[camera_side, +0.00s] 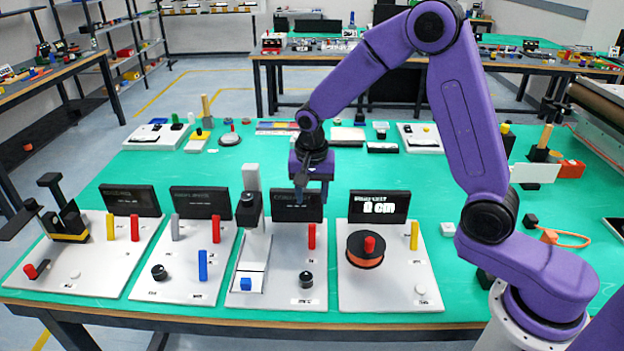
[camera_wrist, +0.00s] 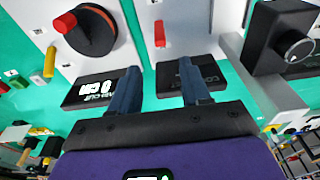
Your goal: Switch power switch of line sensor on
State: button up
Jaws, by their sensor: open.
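Four white boards stand along the table's front edge, each with a dark display behind it. I cannot read which one is the line sensor. The leftmost board (camera_side: 85,262) has a yellow and a red lever (camera_side: 135,228). The second board (camera_side: 180,280) has a grey lever, a red lever (camera_side: 216,229), a black knob and a blue post. The third board (camera_side: 290,275) has a red lever (camera_side: 311,236), also in the wrist view (camera_wrist: 160,33). The fourth board (camera_side: 390,290) has a yellow lever (camera_side: 414,235). My gripper (camera_side: 300,194) is open and empty above the third display.
The fourth display (camera_side: 379,207) is lit and reads 0 cm; the other displays look dark. A tall grey post with a black sensor head (camera_side: 249,210) stands on the third board, left of my gripper. An orange reel (camera_side: 366,249) is on the fourth board.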

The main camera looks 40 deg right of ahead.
jog(key=shift+s+a+r, duration=0.1)
jog(key=shift+r, duration=0.9)
jog(key=shift+s+a+r, duration=0.1)
jog(key=shift+r, duration=0.9)
jog(key=c, duration=0.7)
jog(key=shift+w+d+f+n, duration=0.1)
jog(key=shift+w+d+n, duration=0.1)
jog(key=shift+n, duration=0.1)
grip_shut()
jog(key=w+d+f+n+g+y, duration=0.3)
jog(key=w+d+f+n+g, duration=0.15)
jog(key=n, duration=0.75)
jog(key=n+y, duration=0.2)
jog(key=n, duration=0.3)
send_near(312, 237)
notch_tip(312, 237, down, 5)
jog(key=shift+w+a, duration=0.1)
jog(key=shift+a, duration=0.05)
